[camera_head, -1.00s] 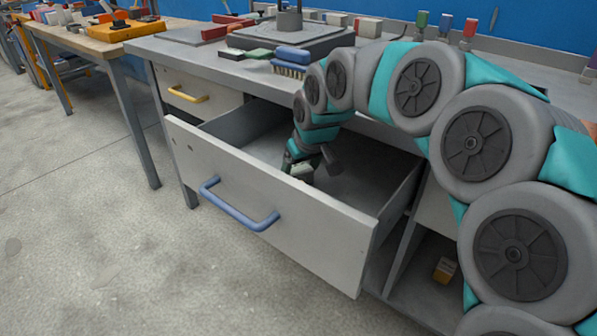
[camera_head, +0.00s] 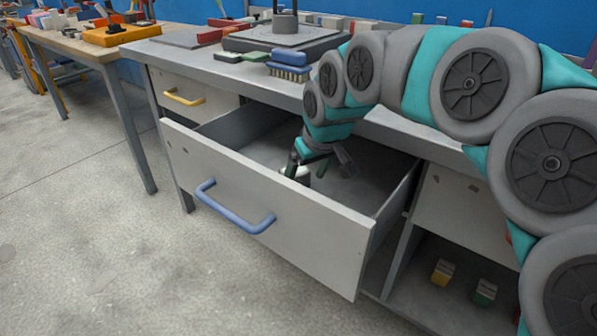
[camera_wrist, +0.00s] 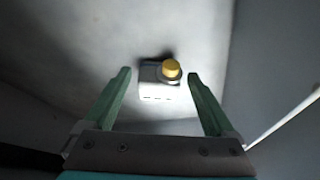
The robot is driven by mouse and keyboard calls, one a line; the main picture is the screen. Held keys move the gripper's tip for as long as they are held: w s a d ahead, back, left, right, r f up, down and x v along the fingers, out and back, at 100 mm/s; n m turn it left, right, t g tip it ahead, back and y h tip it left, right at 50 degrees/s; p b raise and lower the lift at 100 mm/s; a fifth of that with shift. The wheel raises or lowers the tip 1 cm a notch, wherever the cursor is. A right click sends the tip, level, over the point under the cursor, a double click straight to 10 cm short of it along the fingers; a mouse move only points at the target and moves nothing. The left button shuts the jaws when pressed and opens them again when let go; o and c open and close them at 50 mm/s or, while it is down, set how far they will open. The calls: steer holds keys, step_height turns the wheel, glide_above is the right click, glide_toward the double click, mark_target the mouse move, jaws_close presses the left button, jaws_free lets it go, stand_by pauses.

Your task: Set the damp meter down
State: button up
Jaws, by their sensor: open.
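The damp meter (camera_wrist: 158,88), a small whitish block with a round yellow knob, lies on the grey floor of the open drawer (camera_head: 262,205). In the wrist view it shows just beyond my fingertips, roughly centred between them and apart from both. My gripper (camera_wrist: 158,74) is open with nothing held, its two green fingers spread either side of the meter. In the head view my gripper (camera_head: 303,168) reaches down into the drawer, and only a small pale part of the meter (camera_head: 298,174) shows by the fingers.
The drawer's front panel with its blue handle (camera_head: 234,208) stands near my gripper, with side walls around it. A lower shelf (camera_head: 415,298) holds small boxes. Drawer floor right of my gripper is clear.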

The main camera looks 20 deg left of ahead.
steer(key=s+d+b, duration=0.1)
steer(key=s+d, duration=0.5)
stand_by(0.4)
